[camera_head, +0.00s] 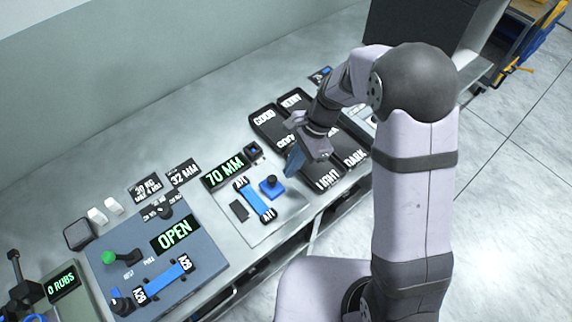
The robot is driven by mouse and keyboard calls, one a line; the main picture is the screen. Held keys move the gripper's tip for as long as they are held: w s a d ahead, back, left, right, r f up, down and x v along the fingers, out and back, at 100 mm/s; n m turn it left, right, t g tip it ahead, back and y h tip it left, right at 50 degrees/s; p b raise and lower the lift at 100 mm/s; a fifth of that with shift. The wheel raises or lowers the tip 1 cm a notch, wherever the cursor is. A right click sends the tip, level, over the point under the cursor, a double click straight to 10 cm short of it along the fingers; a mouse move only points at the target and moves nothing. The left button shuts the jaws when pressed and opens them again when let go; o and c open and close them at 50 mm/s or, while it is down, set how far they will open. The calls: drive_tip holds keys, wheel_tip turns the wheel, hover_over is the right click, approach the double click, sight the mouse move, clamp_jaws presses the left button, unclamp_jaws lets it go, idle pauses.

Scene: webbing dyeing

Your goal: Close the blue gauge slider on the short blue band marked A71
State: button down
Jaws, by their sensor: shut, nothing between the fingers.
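The short blue band (255,199) lies on a pale gauge plate, with a dark label reading A71 at each end. The blue gauge slider (272,188), with a dark knob on top, stands just to the right of the band, and a gap shows between them. A green 70 MM display (223,171) is behind the band. My gripper (292,163) hangs above and to the upper right of the slider, with bluish-grey fingers pointing down. It is shut and empty, apart from the slider. Its fingertips are small in this view.
A second blue band (165,278) lies on a grey panel at the lower left, below an OPEN display (175,235). A green knob (109,257) stands nearby. Dark labelled trays (328,177) lie right of the gauge, partly behind my arm. The bench's front edge runs below the gauge.

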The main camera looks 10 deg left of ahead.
drive_tip(key=shift+s+a, duration=0.4)
drive_tip(key=shift+a, duration=0.3)
